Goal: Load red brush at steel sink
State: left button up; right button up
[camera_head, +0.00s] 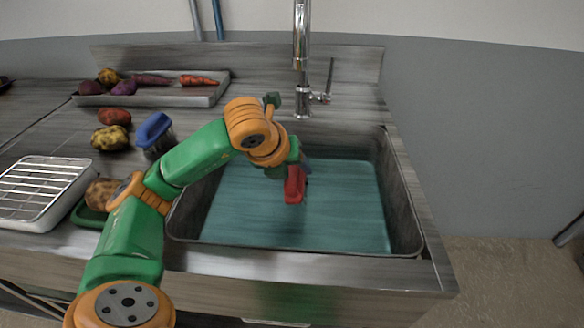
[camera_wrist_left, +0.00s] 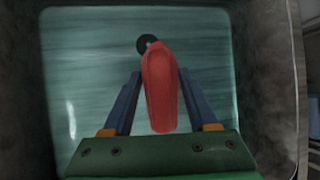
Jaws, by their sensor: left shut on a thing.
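The red brush (camera_head: 294,186) is held by my left gripper (camera_head: 300,168) over the steel sink (camera_head: 408,215), near the middle of the basin. In the left wrist view the brush's red back (camera_wrist_left: 161,92) lies between the two blue fingers of my left gripper (camera_wrist_left: 160,98), which is shut on it. The brush's bristles are hidden. The sink is filled with teal water (camera_head: 340,215). In the left wrist view the water (camera_wrist_left: 90,80) lies beyond the brush, with a dark round drain (camera_wrist_left: 146,43) showing past its tip. My right gripper is not in view.
A tall faucet (camera_head: 302,60) stands behind the sink. A blue brush (camera_head: 154,130) stands on the counter left of the sink, near potatoes (camera_head: 110,138). A tray (camera_head: 205,98) of vegetables is at the back left, and a wire rack tray (camera_head: 45,185) at the front left.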

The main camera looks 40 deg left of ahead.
pick_arm(q)
jog(key=shift+r, duration=0.2)
notch_tip(320, 180, up, 11)
jog(key=p, duration=0.9)
dwell(1.9)
notch_tip(320, 180, up, 4)
jog(key=p, duration=0.3)
jog(key=shift+f+p, duration=0.1)
jog(key=shift+p, duration=0.25)
jog(key=shift+f, duration=0.1)
